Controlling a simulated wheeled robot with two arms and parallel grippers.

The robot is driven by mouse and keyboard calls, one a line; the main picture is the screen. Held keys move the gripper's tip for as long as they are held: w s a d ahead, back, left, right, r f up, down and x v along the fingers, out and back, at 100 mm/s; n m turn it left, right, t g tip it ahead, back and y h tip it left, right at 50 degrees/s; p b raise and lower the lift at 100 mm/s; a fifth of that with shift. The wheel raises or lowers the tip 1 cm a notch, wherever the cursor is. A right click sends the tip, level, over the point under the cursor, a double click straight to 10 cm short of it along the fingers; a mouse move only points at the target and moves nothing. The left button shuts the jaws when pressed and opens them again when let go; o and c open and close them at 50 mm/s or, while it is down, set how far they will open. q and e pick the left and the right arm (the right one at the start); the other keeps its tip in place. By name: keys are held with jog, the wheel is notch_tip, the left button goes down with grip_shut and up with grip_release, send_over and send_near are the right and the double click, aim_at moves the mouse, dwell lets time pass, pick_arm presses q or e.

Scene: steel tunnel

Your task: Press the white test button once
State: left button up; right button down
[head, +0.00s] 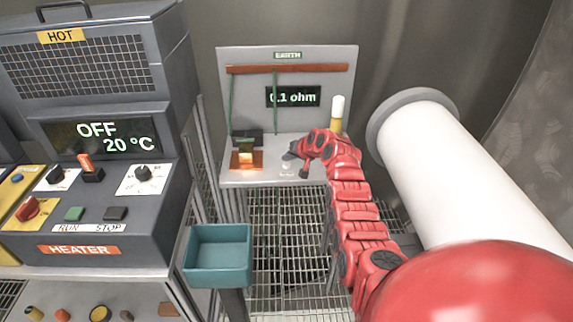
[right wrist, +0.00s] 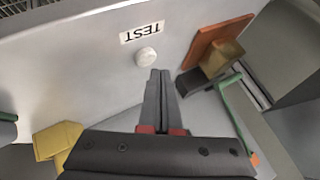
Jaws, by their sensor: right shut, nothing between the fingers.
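The white test button (right wrist: 147,56) is a small round knob on the grey panel, beside a TEST label (right wrist: 129,34) that reads upside down in the right wrist view. In the head view the button (head: 287,166) is a small pale spot on the earth station's shelf. My right gripper (right wrist: 160,73) is shut and empty. In the wrist view its tips appear close beside the button; I cannot tell whether they touch. In the head view the right gripper (head: 291,156) is over the shelf near the button. My left gripper is not in view.
The earth station's display (head: 293,96) reads 0.1 ohm. A copper plate (head: 240,164) with a brass block lies left of the button, near a green cable (head: 275,105). A white-and-yellow post (head: 337,112) stands behind my arm. A teal bin (head: 218,255) and heater console (head: 105,190) are left.

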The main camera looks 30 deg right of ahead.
aim_at(288, 167)
jog(key=shift+r+p, duration=0.55)
jog(key=shift+r, duration=0.7)
jog(key=shift+r+p, duration=0.35)
jog(key=shift+r, duration=0.95)
